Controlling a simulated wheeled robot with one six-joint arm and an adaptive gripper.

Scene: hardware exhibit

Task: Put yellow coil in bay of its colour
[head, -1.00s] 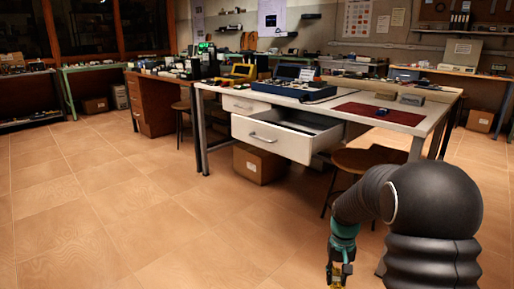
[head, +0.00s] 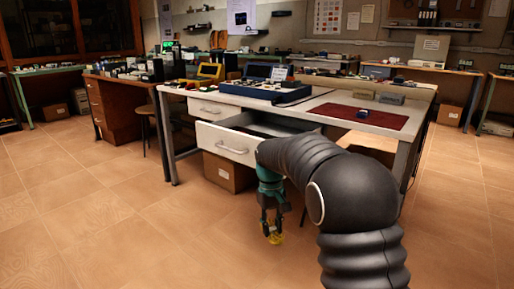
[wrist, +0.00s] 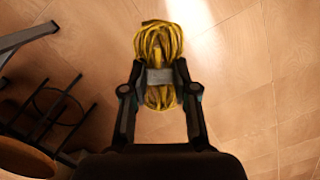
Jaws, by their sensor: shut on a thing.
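My gripper (head: 271,220) is shut on the yellow coil (head: 276,238) and holds it above the floor, in front of the table. In the wrist view the coil (wrist: 157,42) is a bundle of looped yellow cable with a grey band round its middle. The gripper's two fingers (wrist: 159,78) press on either side of it. The coil hangs clear of everything. I cannot make out any bay of a yellow colour in these views.
A white table (head: 330,113) stands ahead with an open drawer (head: 226,142). On it are a blue case (head: 262,92) and a dark red mat (head: 359,116). A stool's round seat (wrist: 22,160) and dark legs are at left in the wrist view. Floor is clear at left.

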